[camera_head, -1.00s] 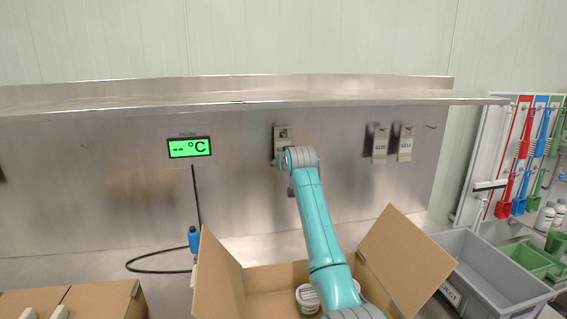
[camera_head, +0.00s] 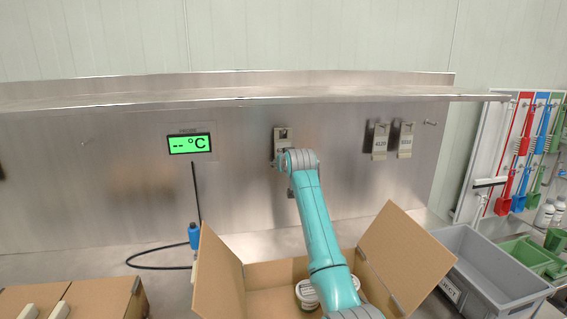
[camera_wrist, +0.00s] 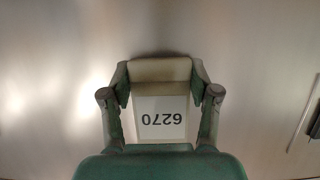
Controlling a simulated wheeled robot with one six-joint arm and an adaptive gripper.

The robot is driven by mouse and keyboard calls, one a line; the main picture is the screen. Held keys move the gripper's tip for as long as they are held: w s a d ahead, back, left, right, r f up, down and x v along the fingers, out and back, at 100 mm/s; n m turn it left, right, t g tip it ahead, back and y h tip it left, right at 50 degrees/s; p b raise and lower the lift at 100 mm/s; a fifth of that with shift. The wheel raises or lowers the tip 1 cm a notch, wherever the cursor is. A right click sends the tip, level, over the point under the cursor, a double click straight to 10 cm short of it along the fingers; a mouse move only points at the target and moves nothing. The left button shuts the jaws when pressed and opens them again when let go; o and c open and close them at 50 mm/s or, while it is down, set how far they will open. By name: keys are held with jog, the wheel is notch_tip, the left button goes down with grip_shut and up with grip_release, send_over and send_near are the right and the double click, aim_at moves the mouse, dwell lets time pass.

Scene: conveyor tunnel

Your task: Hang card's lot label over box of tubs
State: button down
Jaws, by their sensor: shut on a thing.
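A lot label (camera_head: 281,134) is at the steel back wall, just above the end of my arm. My gripper (camera_wrist: 160,92) is shut on this label, one finger at each side. In the head view my gripper (camera_head: 283,158) is mostly hidden behind my wrist. Whether the label still touches its hook cannot be told. The open cardboard box (camera_head: 221,277) stands below, with white tubs (camera_head: 307,293) inside, partly hidden by my arm. No separate card is clearly visible.
Two other labels, one reading 4120 (camera_head: 380,142) and another (camera_head: 405,141), hang to the right. A steel shelf (camera_head: 250,95) juts out above. A green display (camera_head: 189,145) with a blue probe (camera_head: 194,236) is left. A grey reject crate (camera_head: 497,280) stands right of the box.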

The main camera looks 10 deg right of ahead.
jog(key=shift+c, duration=1)
grip_release()
jog(key=v, duration=1.2)
